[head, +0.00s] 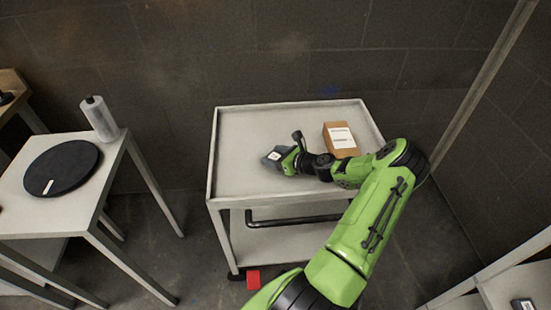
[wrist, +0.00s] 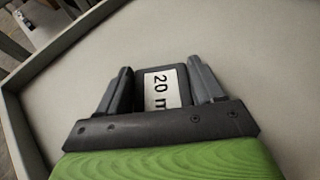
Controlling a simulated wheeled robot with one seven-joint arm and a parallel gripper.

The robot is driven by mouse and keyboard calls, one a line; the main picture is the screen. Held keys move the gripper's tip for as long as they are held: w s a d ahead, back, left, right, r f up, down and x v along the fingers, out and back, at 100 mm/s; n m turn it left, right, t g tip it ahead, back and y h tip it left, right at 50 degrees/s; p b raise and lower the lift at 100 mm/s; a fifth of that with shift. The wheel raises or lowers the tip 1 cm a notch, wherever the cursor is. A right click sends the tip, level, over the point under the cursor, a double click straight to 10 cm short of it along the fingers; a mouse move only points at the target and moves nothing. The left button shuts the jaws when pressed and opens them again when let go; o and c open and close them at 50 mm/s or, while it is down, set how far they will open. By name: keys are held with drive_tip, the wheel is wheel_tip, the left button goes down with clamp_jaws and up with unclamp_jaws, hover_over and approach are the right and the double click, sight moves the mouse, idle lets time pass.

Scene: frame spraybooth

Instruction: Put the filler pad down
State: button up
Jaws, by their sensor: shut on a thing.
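The filler pad (wrist: 163,88) is a dark block with a white label reading "20 m", the rest of the text hidden by the gripper. In the wrist view it sits between the two grey fingers of my gripper (wrist: 160,90), which is shut on it. In the head view the pad (head: 273,156) shows small at the tip of my gripper (head: 280,158), over the left-middle part of the grey cart's top (head: 240,180). I cannot tell whether the pad touches the cart top.
A brown box with white labels (head: 341,139) stands on the cart, right of my gripper. The cart has a raised rim. Its top is clear at the left and front.

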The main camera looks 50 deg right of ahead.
drive_tip(key=shift+r, duration=0.1)
drive_tip(key=o, duration=1)
